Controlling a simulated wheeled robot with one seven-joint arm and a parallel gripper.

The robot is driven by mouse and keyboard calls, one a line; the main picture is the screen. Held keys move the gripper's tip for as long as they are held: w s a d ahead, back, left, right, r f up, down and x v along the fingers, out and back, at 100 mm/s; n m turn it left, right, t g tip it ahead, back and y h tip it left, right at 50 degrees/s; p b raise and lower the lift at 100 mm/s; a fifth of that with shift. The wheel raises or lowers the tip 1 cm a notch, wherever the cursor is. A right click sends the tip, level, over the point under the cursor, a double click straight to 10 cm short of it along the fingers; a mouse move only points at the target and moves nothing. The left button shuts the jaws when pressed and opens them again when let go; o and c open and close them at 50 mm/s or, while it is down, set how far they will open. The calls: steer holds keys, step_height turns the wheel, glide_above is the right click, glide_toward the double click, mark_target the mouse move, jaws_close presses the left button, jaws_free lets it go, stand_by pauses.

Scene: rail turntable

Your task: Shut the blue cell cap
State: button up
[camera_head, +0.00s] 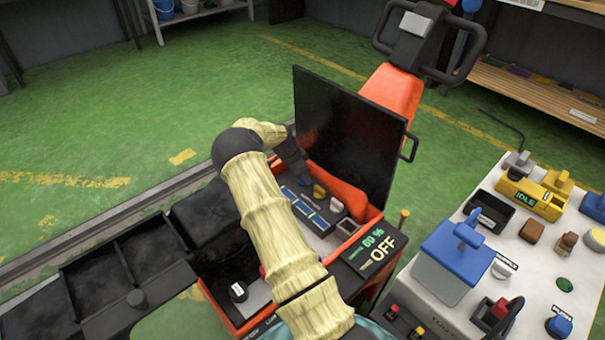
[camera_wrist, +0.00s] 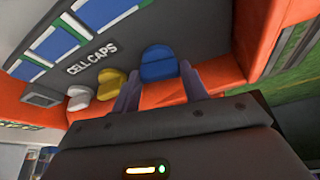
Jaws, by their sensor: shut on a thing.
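The blue cell cap (camera_wrist: 158,62) is in the wrist view, at the end of a row by the "CELL CAPS" label (camera_wrist: 92,58). My gripper (camera_wrist: 159,72) has one finger on each side of it and is shut on it. Whether the cap is raised or flat cannot be told. In the head view my gripper (camera_head: 301,176) reaches down into the orange machine bay, and the blue cap (camera_head: 309,181) is mostly hidden by it. A yellow cap (camera_wrist: 112,83) and a white cap (camera_wrist: 80,97) stand beside it; they also show in the head view.
A black raised panel (camera_head: 345,120) stands just behind the bay. A display reading "OFF" (camera_head: 378,256) is at the bay's front right. A pale table (camera_head: 525,240) with several coloured controls stands at the right. Black trays (camera_head: 120,265) lie at the left.

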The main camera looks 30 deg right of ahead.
steer(key=n+p, duration=0.1)
steer(key=p, duration=0.1)
steer(key=shift+s+r+n+t+p, duration=0.1)
steer(key=shift+r+n+t+p, duration=0.2)
steer(key=shift+n+p, duration=0.1)
steer(key=shift+f+n+p, duration=0.25)
steer(key=shift+n+p, duration=0.05)
steer(key=shift+n, duration=0.3)
steer(key=shift+t, duration=0.3)
steer(key=o, duration=1)
steer(key=p+v, duration=0.5)
steer(key=v, duration=1.2)
steer(key=shift+a+r+p, duration=0.1)
steer(key=shift+r+p, duration=0.1)
steer(key=shift+p, duration=0.15)
